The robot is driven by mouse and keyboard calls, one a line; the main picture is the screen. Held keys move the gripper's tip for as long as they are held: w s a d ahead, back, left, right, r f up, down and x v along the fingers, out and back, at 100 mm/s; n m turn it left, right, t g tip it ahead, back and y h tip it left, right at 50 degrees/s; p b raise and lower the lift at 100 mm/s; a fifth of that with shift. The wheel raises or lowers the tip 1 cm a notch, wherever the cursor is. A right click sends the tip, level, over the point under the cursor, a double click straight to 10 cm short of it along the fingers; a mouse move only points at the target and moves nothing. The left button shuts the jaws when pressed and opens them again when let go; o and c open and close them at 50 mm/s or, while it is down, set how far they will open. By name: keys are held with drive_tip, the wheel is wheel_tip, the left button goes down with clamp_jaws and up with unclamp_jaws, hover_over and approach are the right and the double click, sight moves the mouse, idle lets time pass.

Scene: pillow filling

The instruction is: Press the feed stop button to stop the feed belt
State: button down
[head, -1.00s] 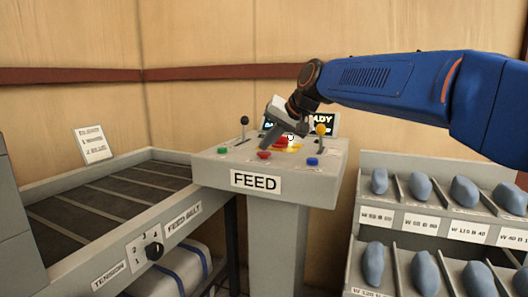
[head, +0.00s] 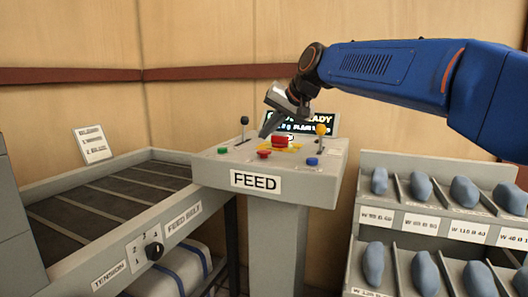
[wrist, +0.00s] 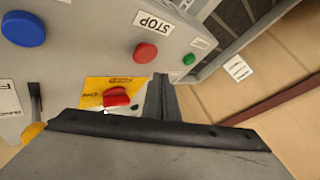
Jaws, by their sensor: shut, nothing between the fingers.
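The feed stop button is a small red button (head: 264,154) at the front edge of the grey FEED console (head: 215,174). In the wrist view the red button (wrist: 145,52) sits beside a STOP label (wrist: 152,21). My gripper (head: 265,133) is shut and empty, above the console, up and behind the button in the head view. In the wrist view my gripper (wrist: 160,78) points down, apart from the button, its tips just below it in the picture. The feed belt (head: 115,195) lies to the left; whether it runs cannot be told.
A green button (head: 223,150), a blue button (head: 312,162), a black lever (head: 244,122) and a yellow-knobbed lever (head: 320,130) share the console. A rack of blue-grey lumps (head: 420,184) stands right.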

sight(267, 152)
drive_tip(key=shift+r, duration=1.6)
